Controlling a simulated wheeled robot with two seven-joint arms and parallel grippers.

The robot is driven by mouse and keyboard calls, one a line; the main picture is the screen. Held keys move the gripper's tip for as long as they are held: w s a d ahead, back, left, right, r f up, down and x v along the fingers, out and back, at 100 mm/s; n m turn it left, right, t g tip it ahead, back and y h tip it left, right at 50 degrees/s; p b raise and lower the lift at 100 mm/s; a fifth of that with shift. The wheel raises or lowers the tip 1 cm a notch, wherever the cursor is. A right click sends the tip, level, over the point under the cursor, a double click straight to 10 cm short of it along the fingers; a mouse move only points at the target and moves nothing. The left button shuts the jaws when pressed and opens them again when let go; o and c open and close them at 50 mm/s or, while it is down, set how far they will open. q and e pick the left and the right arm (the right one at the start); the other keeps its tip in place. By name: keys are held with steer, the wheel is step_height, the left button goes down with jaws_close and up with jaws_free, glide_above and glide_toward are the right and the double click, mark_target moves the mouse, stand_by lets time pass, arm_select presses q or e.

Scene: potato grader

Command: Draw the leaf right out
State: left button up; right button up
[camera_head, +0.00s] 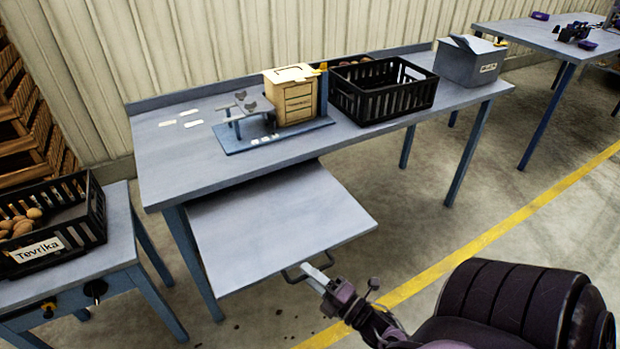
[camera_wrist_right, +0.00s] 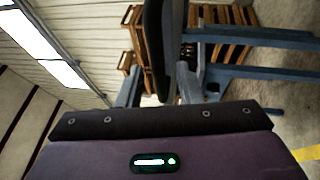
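The leaf (camera_head: 280,222) is a flat grey-blue panel standing well out from under the front of the workbench (camera_head: 190,166). A dark bar handle (camera_head: 290,275) is on its front edge. My right gripper (camera_head: 312,271) is at this handle, with its pale fingers across the bar, and looks shut on it. In the right wrist view the gripper body fills the bottom, and the fingertips and handle are hard to make out. My left gripper is in neither view.
On the bench stand a wooden box on a blue base (camera_head: 290,98), a black crate (camera_head: 375,108) and a grey lidded bin (camera_head: 465,72). A crate of potatoes labelled Tevrika (camera_head: 80,232) sits on a side table at left. The leaf's top is bare. Floor is open at right.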

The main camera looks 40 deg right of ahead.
steer(key=shift+w, duration=0.1)
steer(key=v, duration=0.8)
steer(key=shift+b, duration=0.45)
steer(key=shift+w, duration=0.1)
